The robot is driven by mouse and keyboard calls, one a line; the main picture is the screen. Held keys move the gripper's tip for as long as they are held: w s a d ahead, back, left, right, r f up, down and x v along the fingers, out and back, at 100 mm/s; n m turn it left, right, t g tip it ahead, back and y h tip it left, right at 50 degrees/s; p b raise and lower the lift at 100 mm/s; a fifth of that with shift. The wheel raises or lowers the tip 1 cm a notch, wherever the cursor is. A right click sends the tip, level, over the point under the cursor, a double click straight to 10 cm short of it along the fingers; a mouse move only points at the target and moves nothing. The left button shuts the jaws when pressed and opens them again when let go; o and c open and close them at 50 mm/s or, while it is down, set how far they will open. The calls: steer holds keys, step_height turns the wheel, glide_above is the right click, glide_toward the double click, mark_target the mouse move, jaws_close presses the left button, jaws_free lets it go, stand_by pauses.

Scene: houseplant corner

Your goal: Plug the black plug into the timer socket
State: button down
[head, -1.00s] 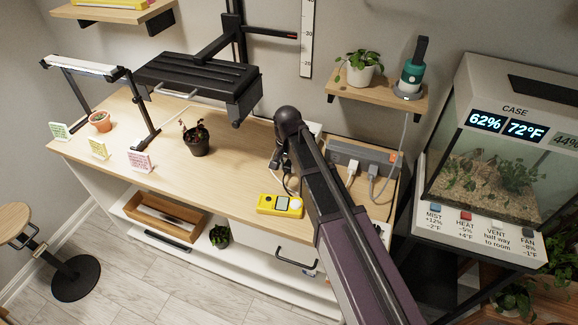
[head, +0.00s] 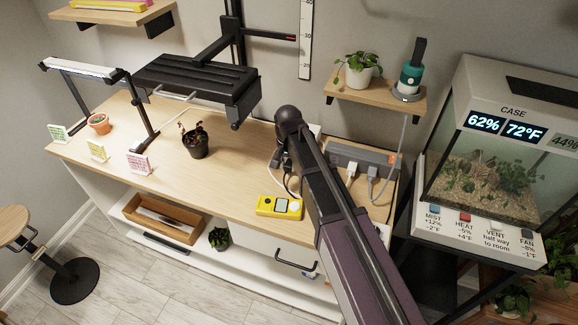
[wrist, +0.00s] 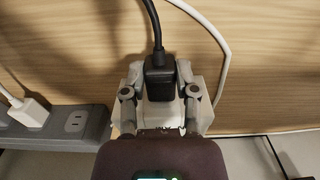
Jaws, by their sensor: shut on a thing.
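In the wrist view, my gripper (wrist: 160,92) is shut on the black plug (wrist: 159,82), one grey finger on each side. The plug's black cord (wrist: 154,25) runs up out of the picture. A pale box (wrist: 208,82), which looks like the timer, shows behind and around the fingers. Its socket face is hidden by the plug and gripper, so I cannot tell whether the prongs are in. In the head view, my gripper (head: 280,160) is at the back of the bench, mostly hidden by my arm, and the plug cannot be made out.
A grey power strip (wrist: 78,127) with a white plug (wrist: 32,112) lies left in the wrist view. A white cord (wrist: 224,50) passes close to the right finger. In the head view, a yellow meter (head: 279,207) and a dark potted plant (head: 195,145) stand on the bench.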

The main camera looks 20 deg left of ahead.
steer(key=shift+c, duration=1.5)
jaws_free()
steer(key=shift+r, duration=0.1)
